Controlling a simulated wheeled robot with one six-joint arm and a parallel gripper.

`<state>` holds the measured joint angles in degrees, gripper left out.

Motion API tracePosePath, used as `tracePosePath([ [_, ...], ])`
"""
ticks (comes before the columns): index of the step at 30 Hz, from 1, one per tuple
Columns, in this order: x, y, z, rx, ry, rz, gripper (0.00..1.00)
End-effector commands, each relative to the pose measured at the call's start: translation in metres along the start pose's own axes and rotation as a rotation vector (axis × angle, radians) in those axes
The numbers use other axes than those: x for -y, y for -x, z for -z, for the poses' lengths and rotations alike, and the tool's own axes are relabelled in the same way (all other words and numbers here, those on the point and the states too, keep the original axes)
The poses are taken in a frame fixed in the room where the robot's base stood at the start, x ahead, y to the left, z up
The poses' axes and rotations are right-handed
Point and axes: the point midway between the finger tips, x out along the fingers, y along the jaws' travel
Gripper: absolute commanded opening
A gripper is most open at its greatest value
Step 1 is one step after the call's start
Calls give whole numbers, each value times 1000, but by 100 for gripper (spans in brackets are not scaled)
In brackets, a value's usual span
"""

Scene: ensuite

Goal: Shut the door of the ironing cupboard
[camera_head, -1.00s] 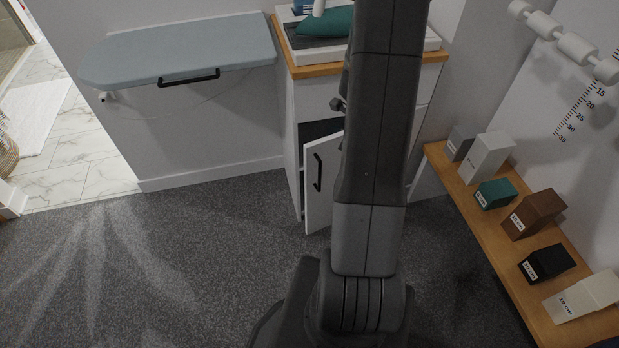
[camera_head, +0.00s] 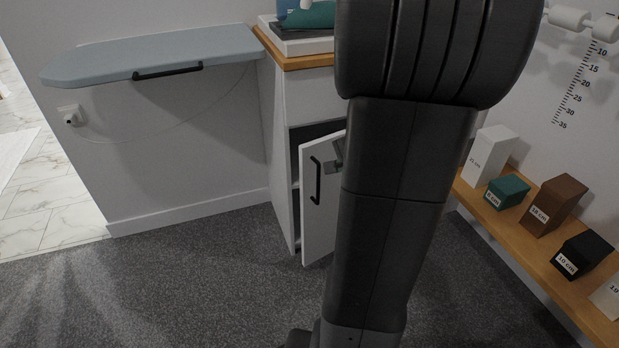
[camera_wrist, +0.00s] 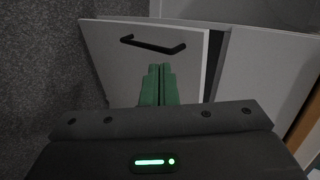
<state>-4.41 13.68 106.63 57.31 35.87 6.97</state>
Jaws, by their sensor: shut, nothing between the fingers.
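The ironing cupboard (camera_head: 280,165) is a white unit with a wooden top, left of my arm in the head view. Its white door (camera_head: 321,225) stands ajar, with a dark gap along its left side and a black bar handle (camera_head: 316,180). My arm hides the door's right part. In the wrist view the door (camera_wrist: 110,55) and its handle (camera_wrist: 152,44) lie ahead of my gripper (camera_wrist: 160,68). Its green fingers are together and empty, overlapping the door panel below the handle. I cannot tell whether they touch it. In the head view my arm mostly hides the gripper.
A fold-out ironing board (camera_head: 150,55) juts from the wall at left, with a cord below it. At right, a wooden shelf (camera_head: 520,240) holds several labelled blocks. Grey carpet (camera_head: 190,280) is clear in front of the cupboard and to its left.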

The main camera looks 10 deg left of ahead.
Motion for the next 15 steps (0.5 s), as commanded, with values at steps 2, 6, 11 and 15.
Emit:
tracePosePath([
  [2,-1,-3,0,0,11,4,0],
  [6,-2,-19,-1,3,11,2,0],
  [11,-3,-52,-1,4,11,1,0],
  [15,-3,-83,-1,3,11,1,0],
])
